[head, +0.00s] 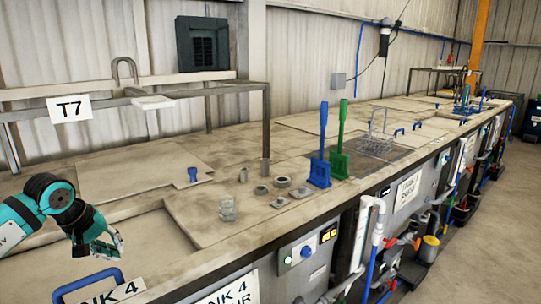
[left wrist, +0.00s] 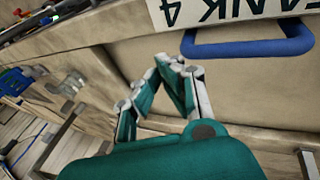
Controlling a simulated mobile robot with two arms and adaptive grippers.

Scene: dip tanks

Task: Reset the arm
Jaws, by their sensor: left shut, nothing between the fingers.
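My left gripper (head: 108,246) comes in at the lower left of the head view, teal and white, over the near tank top. It is shut and empty, and its fingers meet in the left wrist view (left wrist: 170,65). A blue handle (head: 88,284) shows below it in the head view, apart from the fingers. The handle also shows in the left wrist view (left wrist: 245,47), beside a white tank label (left wrist: 215,12). My right gripper is in neither view.
A small glass jar (head: 227,209) and several metal fittings (head: 282,181) stand on the tank top. Blue (head: 320,165) and green (head: 340,160) upright tools stand farther back. A wire basket (head: 378,140) is beyond them. A metal frame (head: 266,120) rises behind. Pipes (head: 367,230) run along the tank front.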

